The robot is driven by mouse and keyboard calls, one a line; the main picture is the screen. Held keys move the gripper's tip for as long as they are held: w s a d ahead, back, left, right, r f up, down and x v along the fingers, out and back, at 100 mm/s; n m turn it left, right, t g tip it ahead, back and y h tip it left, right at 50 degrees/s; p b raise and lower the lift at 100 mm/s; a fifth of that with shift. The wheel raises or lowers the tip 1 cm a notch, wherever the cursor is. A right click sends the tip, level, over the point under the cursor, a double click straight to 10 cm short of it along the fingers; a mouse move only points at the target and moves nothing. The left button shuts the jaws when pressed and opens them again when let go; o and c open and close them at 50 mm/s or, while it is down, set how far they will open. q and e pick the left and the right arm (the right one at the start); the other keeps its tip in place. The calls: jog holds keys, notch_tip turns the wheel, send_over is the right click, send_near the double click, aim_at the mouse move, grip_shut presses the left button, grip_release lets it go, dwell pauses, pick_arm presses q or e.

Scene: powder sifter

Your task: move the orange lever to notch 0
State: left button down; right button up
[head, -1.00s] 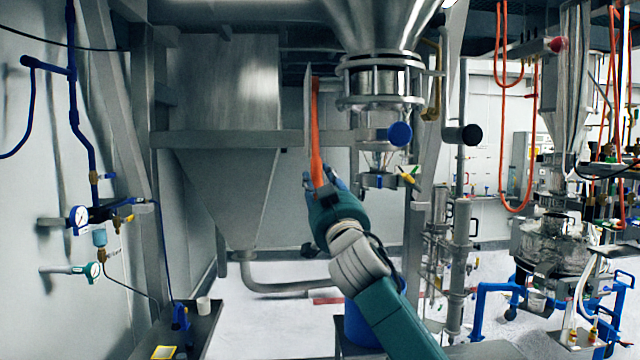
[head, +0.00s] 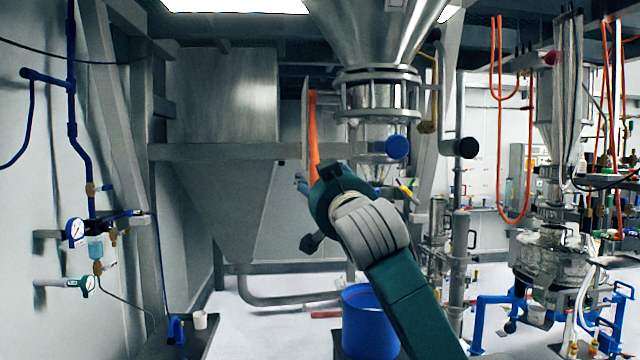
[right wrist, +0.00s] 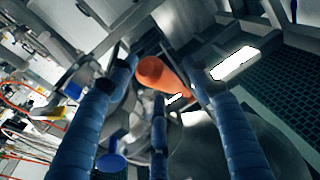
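The orange lever (head: 313,125) hangs near the middle of the head view, beside a thin grey plate (head: 305,115) seen nearly edge-on. The notches cannot be made out. My right gripper (head: 304,185) is at the lever's lower end, and its palm and wrist hide that end. In the right wrist view, the lever's rounded orange end (right wrist: 152,72) lies between the spread blue fingers of the right gripper (right wrist: 160,75). The fingers are apart, and I cannot tell whether one touches the lever. My left gripper is out of view.
A steel hopper (head: 375,30) with a flanged outlet and a blue knob (head: 397,147) hangs just right of the lever. A large grey chute (head: 225,120) stands to the left. A blue drum (head: 368,315) stands below my arm.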

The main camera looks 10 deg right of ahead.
jog(key=shift+s+f, duration=0.2)
jog(key=shift+s, duration=0.25)
jog(key=v, duration=1.1)
jog(key=shift+r, duration=0.15)
